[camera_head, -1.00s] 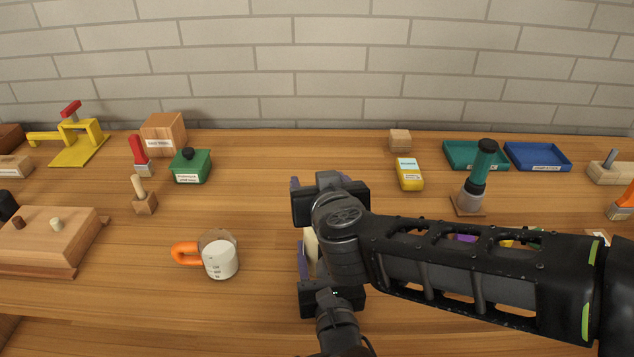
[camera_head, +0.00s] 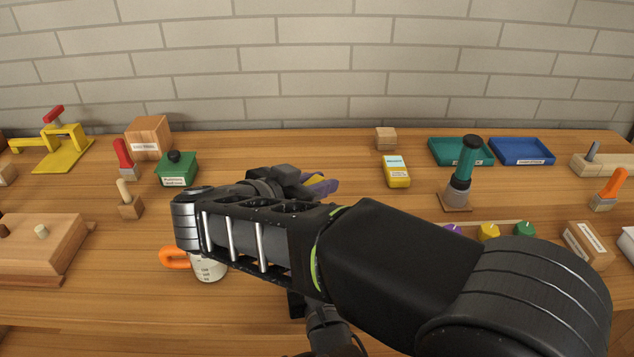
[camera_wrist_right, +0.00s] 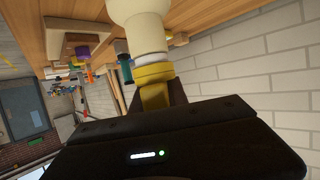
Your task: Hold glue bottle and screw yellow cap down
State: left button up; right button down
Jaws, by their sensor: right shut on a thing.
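In the right wrist view the cream glue bottle (camera_wrist_right: 143,30) comes in from the top edge, with a white ring at its neck. The yellow cap (camera_wrist_right: 154,74) sits in line against that neck; how far it is threaded cannot be told. My right gripper (camera_wrist_right: 156,97) is shut on the cap. In the head view, my right gripper (camera_head: 318,186) shows purple fingers with yellow between them, beyond my right forearm. The bottle is hidden there. My left gripper (camera_head: 297,304) is mostly hidden under my right arm, and its fingers do not show.
A measuring cup (camera_head: 208,268) with an orange handle stands partly behind my right arm.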

jog(key=shift+s+a+f, duration=0.1)
jog(key=shift+s+f, duration=0.05)
jog(key=shift+f, duration=0.35)
jog(key=c, duration=1.3)
grip_release()
jog(key=shift+o, duration=0.5)
jog(key=shift+r, duration=0.2)
jog(key=o, duration=0.4)
jog(key=shift+o, duration=0.2)
jog(key=n+t+y, duration=0.1)
jog(key=n+y, duration=0.1)
jog(key=n+t+y, duration=0.1)
jog(key=n+y, duration=0.1)
jog(key=n+t+y, duration=0.1)
jog(key=n+y, duration=0.1)
jog(key=shift+w+a+r+y, duration=0.1)
jog(key=shift+w+a+y, duration=0.2)
jog(key=shift+w+a, duration=0.1)
jog(key=n+y, duration=0.2)
jog(key=a+n+y, duration=0.1)
jog(key=n+y, duration=0.1)
jog(key=shift+a+y, duration=0.2)
jog(key=shift+y, duration=0.2)
